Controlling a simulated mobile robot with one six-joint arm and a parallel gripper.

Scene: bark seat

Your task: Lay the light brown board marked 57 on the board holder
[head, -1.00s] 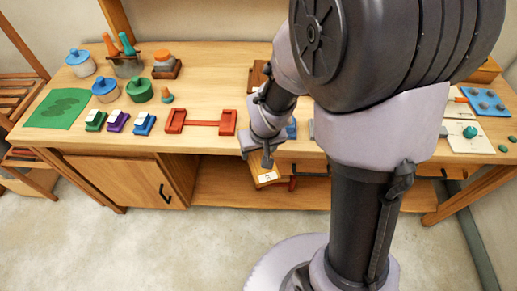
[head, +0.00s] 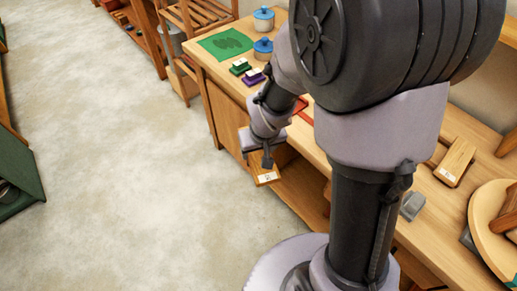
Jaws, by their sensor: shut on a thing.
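My gripper (head: 266,161) is shut on a light brown board (head: 260,168) with a white label on its lower end. The label's mark is too small to read. The board hangs in the air in front of the workbench's front edge, over the floor side. A red piece (head: 303,111) on the bench, probably the board holder, shows only in part behind my arm. The held board is apart from it, lower and to its left in the picture.
The workbench (head: 213,70) bears a green mat (head: 225,43), blue-lidded pots (head: 263,20) and small green (head: 240,66) and purple (head: 255,76) blocks. Another brown board with a white label (head: 457,158) lies at right, near a round wooden piece (head: 485,215). Open floor (head: 110,150) lies left.

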